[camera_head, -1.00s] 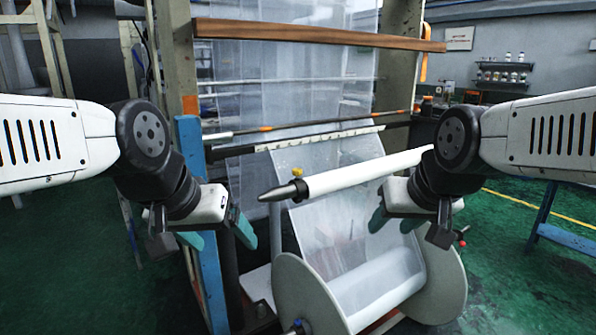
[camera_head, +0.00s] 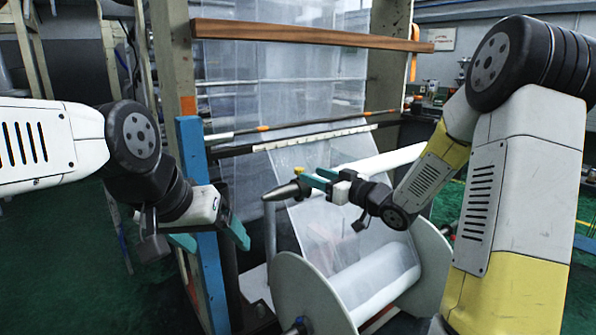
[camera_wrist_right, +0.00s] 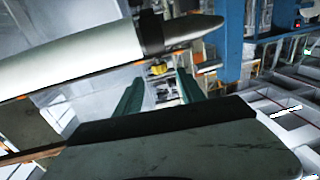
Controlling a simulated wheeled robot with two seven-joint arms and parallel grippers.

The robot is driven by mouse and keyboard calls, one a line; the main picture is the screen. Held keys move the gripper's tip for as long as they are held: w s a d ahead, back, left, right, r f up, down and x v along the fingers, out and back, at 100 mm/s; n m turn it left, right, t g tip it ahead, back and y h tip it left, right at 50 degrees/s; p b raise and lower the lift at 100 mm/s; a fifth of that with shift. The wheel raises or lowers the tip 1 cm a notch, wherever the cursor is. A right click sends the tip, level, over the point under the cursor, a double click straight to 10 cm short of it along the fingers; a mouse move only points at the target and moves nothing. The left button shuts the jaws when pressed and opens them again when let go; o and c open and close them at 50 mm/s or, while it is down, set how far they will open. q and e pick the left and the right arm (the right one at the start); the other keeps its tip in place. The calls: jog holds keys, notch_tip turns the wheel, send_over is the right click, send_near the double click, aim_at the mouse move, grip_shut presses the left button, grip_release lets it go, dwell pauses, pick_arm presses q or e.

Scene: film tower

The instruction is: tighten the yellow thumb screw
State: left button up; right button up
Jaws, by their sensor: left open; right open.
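The yellow thumb screw (camera_wrist_right: 159,69) sits by the dark collar (camera_wrist_right: 151,35) at the pointed end of the white roller (camera_wrist_right: 75,65) in the right wrist view. In the head view the screw is small and hard to make out beside my right gripper (camera_head: 312,178). My right gripper's two teal fingers are apart, one on each side of the screw in the right wrist view (camera_wrist_right: 159,84). I cannot tell whether they touch it. My left gripper (camera_head: 213,238) is open and empty in front of the blue post, away from the roller.
A blue post (camera_head: 198,200) stands beside my left gripper. A large spool with pale round flanges (camera_head: 305,290) lies below the roller, with clear film (camera_head: 325,220) running up from it. A wooden bar (camera_head: 310,34) crosses above.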

aim_at(299, 168)
jog(key=x, duration=0.7)
jog(key=shift+f, duration=0.1)
grip_shut()
